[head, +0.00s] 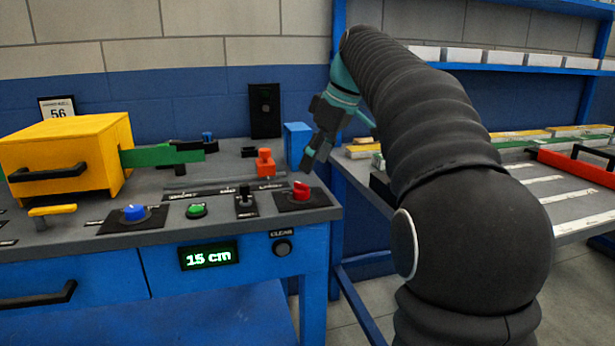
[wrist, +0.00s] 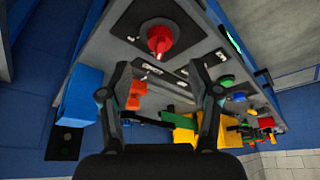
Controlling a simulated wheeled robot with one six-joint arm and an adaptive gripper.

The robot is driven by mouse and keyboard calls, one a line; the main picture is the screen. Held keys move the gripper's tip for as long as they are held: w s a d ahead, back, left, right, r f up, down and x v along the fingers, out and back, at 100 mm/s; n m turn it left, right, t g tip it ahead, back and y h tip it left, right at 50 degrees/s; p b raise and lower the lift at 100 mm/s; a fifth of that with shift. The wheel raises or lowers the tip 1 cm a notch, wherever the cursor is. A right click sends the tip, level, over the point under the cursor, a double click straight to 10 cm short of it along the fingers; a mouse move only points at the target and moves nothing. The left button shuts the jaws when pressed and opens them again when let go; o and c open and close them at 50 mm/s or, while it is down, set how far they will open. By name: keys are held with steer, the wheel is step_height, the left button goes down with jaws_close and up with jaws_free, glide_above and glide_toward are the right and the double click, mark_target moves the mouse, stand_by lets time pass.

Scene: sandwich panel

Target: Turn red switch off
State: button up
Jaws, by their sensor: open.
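The red switch (head: 300,190) is a rotary knob on a dark square plate at the right end of the grey panel top. In the wrist view the red switch (wrist: 160,40) shows at the top middle, ahead of the fingers, with its handle slanted. My gripper (head: 311,160) is above and just behind the switch in the head view, apart from it. In the wrist view my gripper (wrist: 162,92) has its two fingers spread wide with nothing held between them. An orange-red block-shaped part (head: 265,162) stands on the panel behind and left of the switch.
A black toggle (head: 245,199), a green button (head: 196,210) and a blue knob (head: 134,213) sit left of the switch. A blue box (head: 297,144) stands behind it. A yellow box (head: 68,157) is at far left.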

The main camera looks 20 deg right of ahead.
steer(key=shift+v, duration=2.2)
steer(key=shift+s+a, duration=0.1)
steer(key=s+a+f+m+t+h, duration=0.1)
steer(key=s+f+m, duration=0.3)
steer(key=s+f, duration=0.9)
steer(key=s+a+f+m+t+h, duration=0.1)
steer(key=s+a+f+m, duration=0.3)
steer(key=s+f, duration=0.9)
steer(key=shift+s+f+m+h, duration=0.15)
steer(key=shift+s+m+h, duration=0.45)
steer(key=shift+h, duration=0.1)
steer(key=shift+a, duration=0.15)
steer(key=c, duration=0.4)
steer(key=shift+a, duration=0.15)
